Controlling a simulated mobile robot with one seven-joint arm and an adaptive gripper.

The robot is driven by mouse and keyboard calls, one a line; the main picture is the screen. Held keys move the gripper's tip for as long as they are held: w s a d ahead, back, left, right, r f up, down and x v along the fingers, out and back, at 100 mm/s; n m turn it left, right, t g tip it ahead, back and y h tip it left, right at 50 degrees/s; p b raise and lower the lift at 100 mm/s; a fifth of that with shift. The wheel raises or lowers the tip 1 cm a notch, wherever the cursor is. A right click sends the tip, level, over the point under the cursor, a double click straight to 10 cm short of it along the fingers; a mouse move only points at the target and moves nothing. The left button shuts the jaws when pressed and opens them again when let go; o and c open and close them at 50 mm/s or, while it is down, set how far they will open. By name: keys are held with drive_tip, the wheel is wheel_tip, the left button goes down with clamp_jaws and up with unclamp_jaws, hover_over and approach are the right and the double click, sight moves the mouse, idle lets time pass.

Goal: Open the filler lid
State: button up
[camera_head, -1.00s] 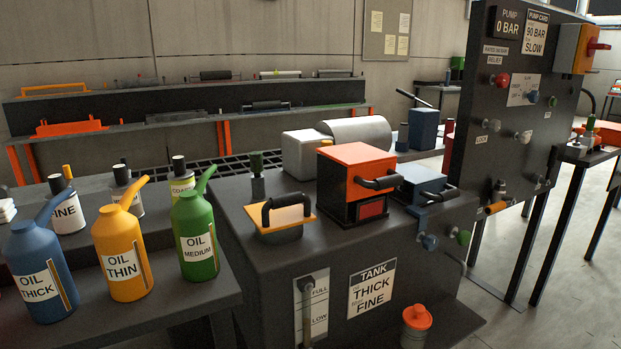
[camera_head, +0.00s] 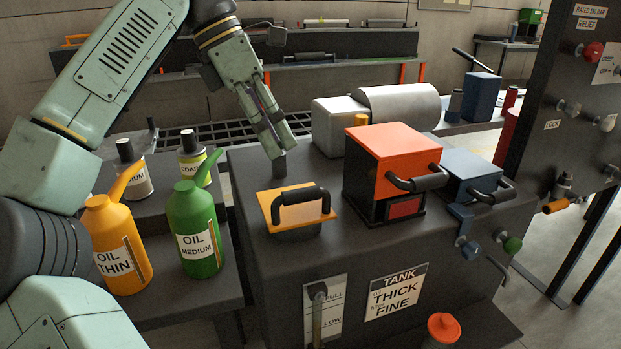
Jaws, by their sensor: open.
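The filler lid (camera_head: 268,197), a yellow-orange plate with a black bar handle (camera_head: 300,197), lies on the dark tank top (camera_head: 330,175), apparently closed over a round neck. My gripper (camera_head: 275,140) comes in from the upper left and points down behind the lid, apart from it. Its jaws are open.
An orange box (camera_head: 390,150) with a black handle and a blue box (camera_head: 470,170) stand right of the lid. Yellow (camera_head: 113,245) and green (camera_head: 192,235) oil bottles stand on the left bench. A tall dark panel (camera_head: 550,100) rises at right.

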sight(294, 192)
drive_tip(key=b+x, duration=0.1)
drive_tip(key=x, duration=0.8)
drive_tip(key=shift+d+f, duration=0.2)
drive_tip(key=shift+f, duration=0.15)
clamp_jaws()
idle(0.4)
